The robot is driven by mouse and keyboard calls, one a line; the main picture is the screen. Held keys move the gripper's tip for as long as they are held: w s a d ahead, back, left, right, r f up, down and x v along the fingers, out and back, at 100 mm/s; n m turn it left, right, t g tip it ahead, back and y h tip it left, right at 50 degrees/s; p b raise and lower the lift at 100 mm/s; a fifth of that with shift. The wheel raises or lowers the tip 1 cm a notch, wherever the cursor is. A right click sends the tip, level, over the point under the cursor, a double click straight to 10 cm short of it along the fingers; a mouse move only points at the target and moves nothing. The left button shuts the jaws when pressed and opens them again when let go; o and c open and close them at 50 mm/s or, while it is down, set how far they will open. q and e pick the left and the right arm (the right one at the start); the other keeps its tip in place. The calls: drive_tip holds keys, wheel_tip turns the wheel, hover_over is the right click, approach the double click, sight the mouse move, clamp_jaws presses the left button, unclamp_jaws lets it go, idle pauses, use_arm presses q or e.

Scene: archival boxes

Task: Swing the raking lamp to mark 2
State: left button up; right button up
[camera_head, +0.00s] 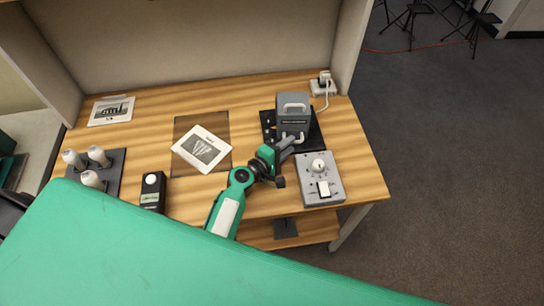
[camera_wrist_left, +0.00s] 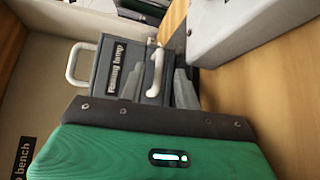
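The raking lamp (camera_head: 292,113) is a grey box with a pale handle on top and another low on its front. It stands on a black plate (camera_head: 267,126) with small pale marks, too small to read. In the left wrist view the lamp (camera_wrist_left: 117,70) shows its name label and a pale front handle (camera_wrist_left: 157,72). My left gripper (camera_head: 288,143) is at the lamp's lower front, close to that handle. Its grey fingers (camera_wrist_left: 183,88) show beside the handle in the wrist view; I cannot tell whether they grip it. My right gripper is not in view.
A grey control box (camera_head: 320,178) with a knob and switch stands right of my left gripper. A white plug block (camera_head: 322,87) is behind. A photo card (camera_head: 202,149) lies on a dark mat, with a black device (camera_head: 152,191) and white-topped pegs (camera_head: 98,156) further left.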

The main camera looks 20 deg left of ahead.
use_arm(q)
drive_tip(key=b+v, duration=0.2)
drive_tip(key=v, duration=1)
drive_tip(key=shift+f+b, duration=0.15)
drive_tip(key=shift+b, duration=0.15)
drive_tip(key=shift+s+a, duration=0.15)
drive_tip(key=shift+s, duration=0.3)
